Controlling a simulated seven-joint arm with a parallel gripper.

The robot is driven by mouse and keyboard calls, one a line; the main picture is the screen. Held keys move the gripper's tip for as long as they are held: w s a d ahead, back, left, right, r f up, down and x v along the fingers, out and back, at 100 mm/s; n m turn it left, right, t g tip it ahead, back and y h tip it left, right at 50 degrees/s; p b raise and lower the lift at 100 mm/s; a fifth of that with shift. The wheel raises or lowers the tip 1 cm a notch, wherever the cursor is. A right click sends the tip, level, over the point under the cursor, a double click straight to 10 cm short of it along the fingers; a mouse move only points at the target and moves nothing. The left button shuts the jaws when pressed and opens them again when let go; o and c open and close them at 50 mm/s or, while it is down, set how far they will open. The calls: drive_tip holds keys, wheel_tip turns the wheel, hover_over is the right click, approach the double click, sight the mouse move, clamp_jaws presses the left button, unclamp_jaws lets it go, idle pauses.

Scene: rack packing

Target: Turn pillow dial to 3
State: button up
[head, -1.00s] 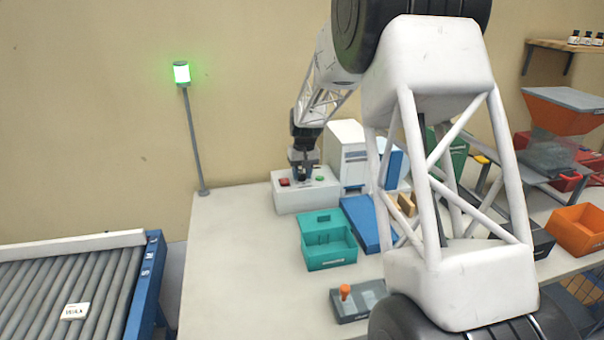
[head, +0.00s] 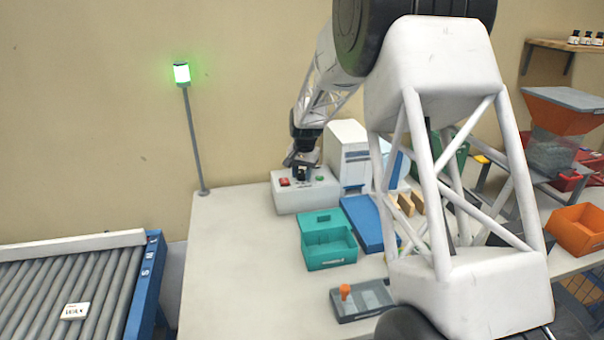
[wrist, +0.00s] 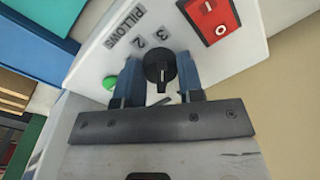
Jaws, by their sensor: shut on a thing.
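The pillow dial (wrist: 159,67) is a round black knob on a white control box (head: 318,195). The label PILLOWS and the numbers 2 and 3 are printed beside it in the wrist view. My gripper (wrist: 160,74) has its two blue fingers on either side of the dial and is shut on it. In the head view, my gripper (head: 301,167) sits on top of the box at the back of the table. I cannot tell for sure which number the dial points to.
A red rocker switch (wrist: 210,18) and a green button (wrist: 110,83) sit close to the dial on the same box. A teal bin (head: 327,252) and a grey box with an orange knob (head: 345,291) stand nearer. The table's left side is clear.

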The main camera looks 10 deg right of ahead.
sight(303, 174)
drive_tip(key=o, duration=0.9)
drive_tip(key=shift+s+d+r, duration=0.1)
drive_tip(key=shift+r, duration=1.85)
drive_tip(key=shift+d+r, duration=0.1)
drive_tip(key=shift+r, duration=1.85)
